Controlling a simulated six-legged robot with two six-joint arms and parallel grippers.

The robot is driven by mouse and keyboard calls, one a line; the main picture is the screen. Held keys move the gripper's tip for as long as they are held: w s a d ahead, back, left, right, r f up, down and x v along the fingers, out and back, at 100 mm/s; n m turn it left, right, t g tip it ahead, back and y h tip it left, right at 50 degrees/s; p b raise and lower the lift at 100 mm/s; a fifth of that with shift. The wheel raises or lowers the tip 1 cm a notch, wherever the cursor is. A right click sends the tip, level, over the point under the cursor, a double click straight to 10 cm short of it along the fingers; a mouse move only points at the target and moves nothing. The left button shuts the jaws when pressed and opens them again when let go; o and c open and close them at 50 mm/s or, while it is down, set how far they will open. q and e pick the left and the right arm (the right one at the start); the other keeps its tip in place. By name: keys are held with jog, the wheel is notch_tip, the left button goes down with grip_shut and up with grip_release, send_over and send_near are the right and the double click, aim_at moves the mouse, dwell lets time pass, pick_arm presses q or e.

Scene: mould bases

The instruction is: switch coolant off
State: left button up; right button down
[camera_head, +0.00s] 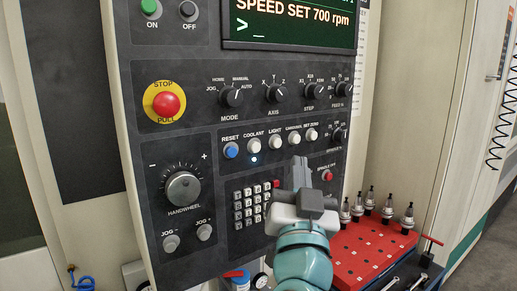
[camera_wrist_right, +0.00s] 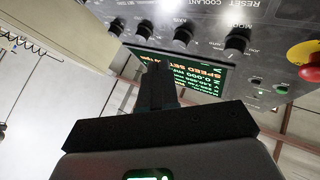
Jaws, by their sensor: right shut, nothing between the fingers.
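The coolant button (camera_head: 253,146) is a pale round button under the label COOLANT on the dark control panel (camera_head: 200,125). A small lamp (camera_head: 254,160) below it is lit bluish white. My right gripper (camera_head: 299,163) is shut and empty, in front of the panel, lower right of the coolant button. It also shows from behind in the right wrist view (camera_wrist_right: 158,72), where the COOLANT label is at the top edge and the button is out of frame. I cannot tell how far the fingertips are from the panel. My left gripper is not in view.
Beside the coolant button are the blue reset button (camera_head: 231,151) and the light button (camera_head: 274,143). A red stop button (camera_head: 166,104) on a yellow ring is further left. A keypad (camera_head: 251,205) is below. A red tray (camera_head: 365,250) with tool holders (camera_head: 387,208) stands lower right.

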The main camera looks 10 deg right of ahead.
aim_at(255, 147)
jog(key=w+a+p, duration=0.1)
jog(key=w, duration=0.1)
jog(key=w+a+p, duration=0.1)
jog(key=w, duration=0.2)
jog(key=w+a+p, duration=0.1)
jog(key=w, duration=0.2)
jog(key=shift+w+a, duration=0.15)
jog(key=shift+a, duration=0.05)
jog(key=shift+w, duration=0.15)
dwell(1.9)
jog(key=shift+w+a, duration=0.1)
jog(key=shift+w, duration=0.15)
